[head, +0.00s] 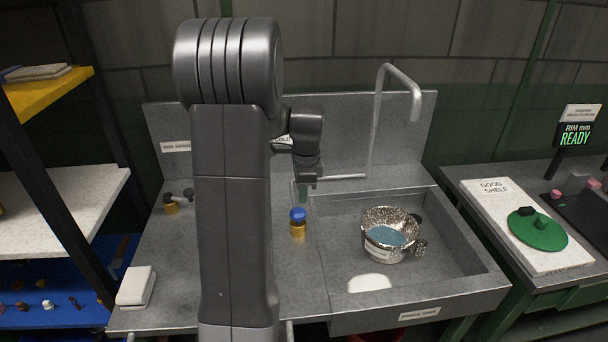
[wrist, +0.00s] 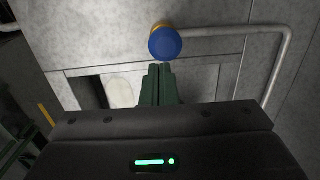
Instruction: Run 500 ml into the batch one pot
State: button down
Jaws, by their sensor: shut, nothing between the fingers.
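The speckled metal pot (head: 391,233) stands upright in the sink basin (head: 345,215), with blue-grey liquid inside and a pale label on its front that is too small to read surely. A thin grey tap spout (head: 376,125) arches above the basin; its outlet points down, above and slightly right of the pot. A blue-topped brass knob (head: 298,222) stands on the counter left of the basin; it also shows in the wrist view (wrist: 165,43). My gripper (head: 302,192) has its green fingers (wrist: 160,75) shut and empty, close to the knob; contact cannot be told.
A white patch (head: 370,283) lies on the basin floor. Another brass fitting (head: 171,205) and a white block (head: 135,287) are on the left counter. At right are a green lid (head: 538,230) on a white board and a display (head: 575,135) reading "RIM mm READY".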

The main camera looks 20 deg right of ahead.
aim_at(304, 214)
notch_tip(304, 214, up, 8)
jog(key=shift+d+f, duration=0.2)
jog(key=shift+f, duration=0.05)
dwell(0.4)
